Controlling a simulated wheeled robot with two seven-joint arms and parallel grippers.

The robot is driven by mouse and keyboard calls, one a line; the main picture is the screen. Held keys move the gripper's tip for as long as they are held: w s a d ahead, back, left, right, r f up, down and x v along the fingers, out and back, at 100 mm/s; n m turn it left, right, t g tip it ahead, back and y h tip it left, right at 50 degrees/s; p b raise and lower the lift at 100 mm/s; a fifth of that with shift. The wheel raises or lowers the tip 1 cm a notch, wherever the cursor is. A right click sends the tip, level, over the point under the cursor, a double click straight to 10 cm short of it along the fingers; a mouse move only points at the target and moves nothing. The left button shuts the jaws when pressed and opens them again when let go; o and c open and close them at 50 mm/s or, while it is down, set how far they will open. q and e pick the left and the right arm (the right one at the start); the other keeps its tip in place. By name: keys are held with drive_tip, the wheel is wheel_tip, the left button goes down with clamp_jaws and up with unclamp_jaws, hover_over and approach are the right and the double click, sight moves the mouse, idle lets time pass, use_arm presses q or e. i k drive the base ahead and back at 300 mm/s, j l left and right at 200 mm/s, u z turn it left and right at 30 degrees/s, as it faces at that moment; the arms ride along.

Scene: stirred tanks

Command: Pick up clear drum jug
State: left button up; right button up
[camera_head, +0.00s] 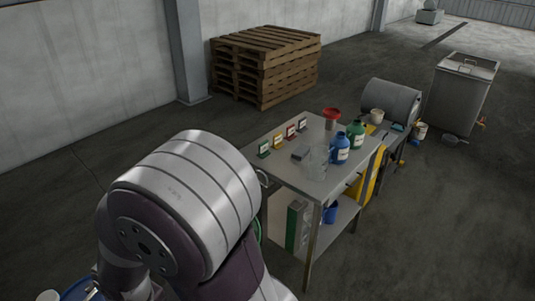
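A clear jug (318,163) stands upright near the front edge of a steel table (286,171), left of a blue bottle (341,149). It is see-through, so its outline is faint. Neither of my grippers shows in the head view. A large silver and dark arm link of mine fills the lower left and hides the floor behind it.
A green bottle (356,136), a red funnel (331,116) and several small coloured cards share the tabletop. Wooden pallets (264,64) are stacked behind. A steel tank (462,94) stands right. A blue drum (79,290) partly shows bottom left. Floor at right front is clear.

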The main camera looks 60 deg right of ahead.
sight(319, 163)
drive_tip(key=z, duration=2.6)
drive_tip(key=i+l+z, duration=0.9)
drive_tip(key=i, duration=0.35)
drive_tip(key=i+u, duration=0.8)
drive_tip(key=i+l+u, duration=0.4)
drive_tip(key=i, duration=0.15)
drive_tip(key=i+j+u, duration=0.1)
drive_tip(key=i+u, duration=0.15)
drive_tip(key=u, duration=0.2)
drive_tip(key=i+u, duration=0.25)
drive_tip(key=u, duration=0.15)
drive_tip(key=i+u, duration=0.3)
drive_tip(key=u, duration=0.15)
